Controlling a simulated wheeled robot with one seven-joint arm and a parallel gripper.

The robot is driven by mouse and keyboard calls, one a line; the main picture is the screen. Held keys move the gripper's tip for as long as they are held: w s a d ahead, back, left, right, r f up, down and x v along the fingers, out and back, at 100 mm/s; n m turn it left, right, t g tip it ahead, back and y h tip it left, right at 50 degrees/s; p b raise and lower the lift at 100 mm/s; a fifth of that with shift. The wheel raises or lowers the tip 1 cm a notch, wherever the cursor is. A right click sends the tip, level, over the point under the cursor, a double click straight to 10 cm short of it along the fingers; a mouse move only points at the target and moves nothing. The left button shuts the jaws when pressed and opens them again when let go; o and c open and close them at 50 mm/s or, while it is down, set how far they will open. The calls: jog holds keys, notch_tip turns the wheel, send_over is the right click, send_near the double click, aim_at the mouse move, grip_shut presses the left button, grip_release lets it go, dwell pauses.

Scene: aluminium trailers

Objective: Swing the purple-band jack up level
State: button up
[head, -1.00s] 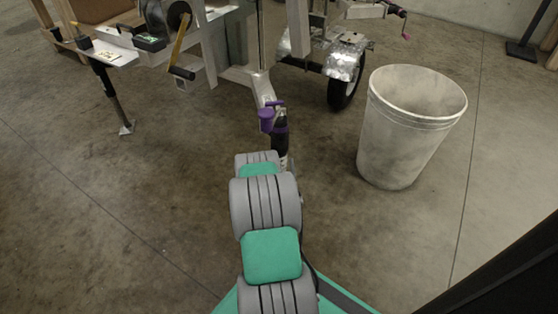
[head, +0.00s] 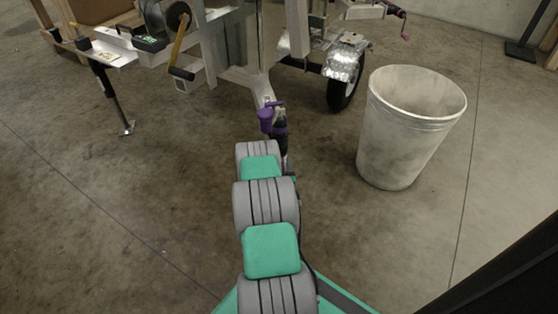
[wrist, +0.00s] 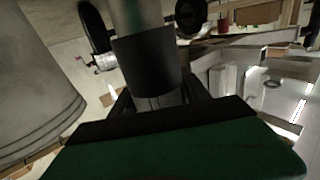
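The purple-band jack (head: 279,127) is at the middle of the head view, just beyond my arm, below the trailer frame. Its purple parts show at the top, and a dark tube runs down behind my arm. In the wrist view a dark cylinder (wrist: 147,62), apparently the jack's tube, stands right in front of my gripper (wrist: 158,103). Dark finger parts show on both sides of the cylinder's lower end, partly hidden by the green and black gripper body. I cannot tell whether they touch it. The fingers are not clear in the head view.
A large pale bin (head: 411,128) stands right of the jack and also fills the left of the wrist view (wrist: 35,85). A trailer wheel (head: 344,88) is behind it. Another trailer jack leg (head: 114,98) stands at left.

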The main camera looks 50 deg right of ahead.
grip_shut()
dwell(0.3)
dwell(0.3)
